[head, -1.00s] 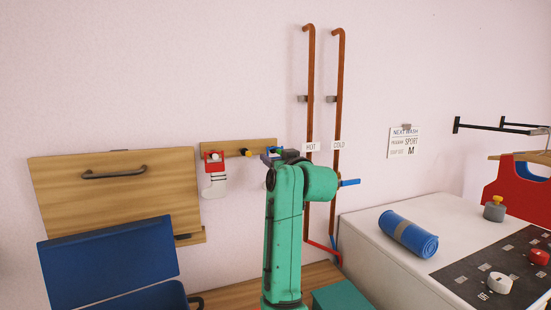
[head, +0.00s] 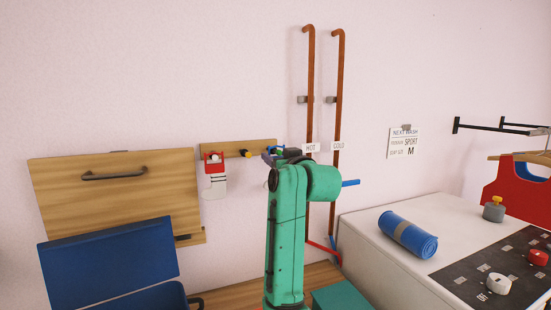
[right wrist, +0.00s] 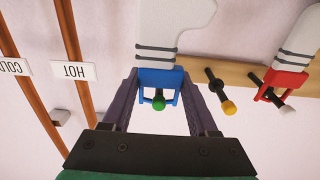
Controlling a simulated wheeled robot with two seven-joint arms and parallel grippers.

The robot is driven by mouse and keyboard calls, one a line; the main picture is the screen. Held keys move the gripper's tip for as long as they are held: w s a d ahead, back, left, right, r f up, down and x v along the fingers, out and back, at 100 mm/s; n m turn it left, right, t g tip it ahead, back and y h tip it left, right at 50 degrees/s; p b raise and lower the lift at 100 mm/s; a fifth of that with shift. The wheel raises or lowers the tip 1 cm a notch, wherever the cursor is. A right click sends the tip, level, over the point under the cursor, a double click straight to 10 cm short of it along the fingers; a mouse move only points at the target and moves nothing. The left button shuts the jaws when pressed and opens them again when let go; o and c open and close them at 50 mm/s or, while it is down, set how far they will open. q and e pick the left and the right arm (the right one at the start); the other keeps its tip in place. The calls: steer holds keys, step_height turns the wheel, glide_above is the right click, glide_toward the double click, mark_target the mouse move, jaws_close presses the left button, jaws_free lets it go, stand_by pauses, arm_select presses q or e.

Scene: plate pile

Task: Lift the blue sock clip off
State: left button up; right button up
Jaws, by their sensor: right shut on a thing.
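The blue sock clip (right wrist: 162,79) holds a pale sock (right wrist: 165,30) with grey stripes. It shows in the right wrist view, which looks upside down. A peg with a green tip (right wrist: 158,103) shows within the clip's frame; I cannot tell how far along the peg the clip sits. My right gripper (right wrist: 163,92) is shut on the clip, one dark finger on each side. In the head view a little of the blue clip (head: 275,149) shows at the rail's right end, and my right arm hides most of the sock. My left gripper is out of view.
The wooden rail (head: 226,147) also bears a yellow-tipped bare peg (head: 246,153) and a red clip (head: 214,161) with another sock. Two copper pipes (head: 308,90) stand just right. A rolled blue towel (head: 409,236) lies on the white machine (head: 370,238).

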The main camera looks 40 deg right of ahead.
steer(key=shift+b+v, duration=0.55)
steer(key=shift+v, duration=2.35)
